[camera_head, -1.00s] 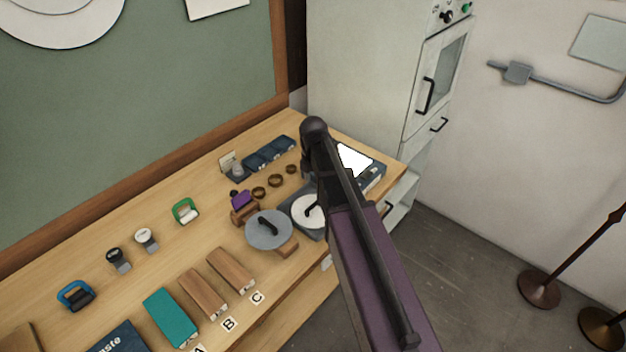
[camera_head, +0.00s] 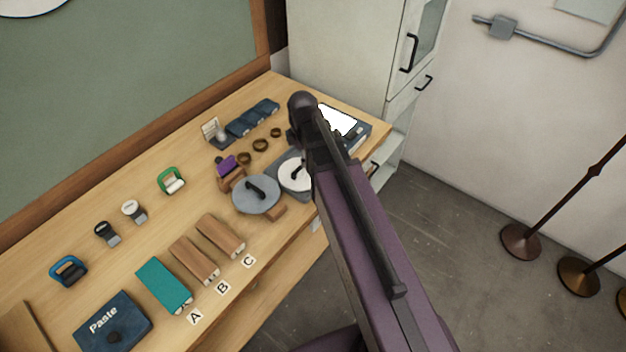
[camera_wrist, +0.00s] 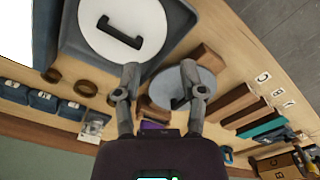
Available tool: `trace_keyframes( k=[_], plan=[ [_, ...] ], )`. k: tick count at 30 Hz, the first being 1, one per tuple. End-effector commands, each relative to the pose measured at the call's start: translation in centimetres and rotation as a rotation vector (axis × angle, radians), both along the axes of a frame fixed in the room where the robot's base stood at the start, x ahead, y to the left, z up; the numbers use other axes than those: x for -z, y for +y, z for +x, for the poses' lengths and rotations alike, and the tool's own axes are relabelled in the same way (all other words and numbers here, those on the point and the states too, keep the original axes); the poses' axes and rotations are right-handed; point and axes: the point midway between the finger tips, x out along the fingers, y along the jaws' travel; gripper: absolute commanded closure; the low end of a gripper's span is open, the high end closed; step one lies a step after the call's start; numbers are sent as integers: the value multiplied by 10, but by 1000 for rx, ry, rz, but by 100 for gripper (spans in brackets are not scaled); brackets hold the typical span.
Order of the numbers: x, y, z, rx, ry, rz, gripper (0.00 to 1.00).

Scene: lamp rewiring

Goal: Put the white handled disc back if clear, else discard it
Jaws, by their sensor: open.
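The white disc (camera_head: 295,174) with a black handle lies on a dark grey square base (camera_head: 309,195) near the bench's front edge, partly hidden by my arm in the head view. In the wrist view the white disc (camera_wrist: 124,27) shows nearly whole, its handle on top, in the grey tray-like base (camera_wrist: 72,38). My gripper (camera_wrist: 160,70) is open and empty, its fingers apart, with the white disc beyond them. A grey disc (camera_head: 256,195) with a black handle sits beside it on a wooden block, and also shows in the wrist view (camera_wrist: 183,88). My fingertips are hidden in the head view.
A lit screen device (camera_head: 340,121) stands at the bench's far end. Wooden blocks, a teal block (camera_head: 165,285) and a Paste box (camera_head: 113,322) line the front near labels A, B and C. Brown rings (camera_head: 260,145) and blue bins (camera_head: 252,118) lie behind. A white cabinet (camera_head: 345,50) stands beyond.

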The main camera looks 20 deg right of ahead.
Motion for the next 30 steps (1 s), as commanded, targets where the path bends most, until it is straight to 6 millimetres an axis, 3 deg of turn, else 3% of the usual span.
trace_keyframes(
  k=[21, 30],
  plan=[
    [0, -1, -81, 1077, 0, -1, 48],
    [0, 0, -93, 1284, -1, -1, 48]
  ],
)
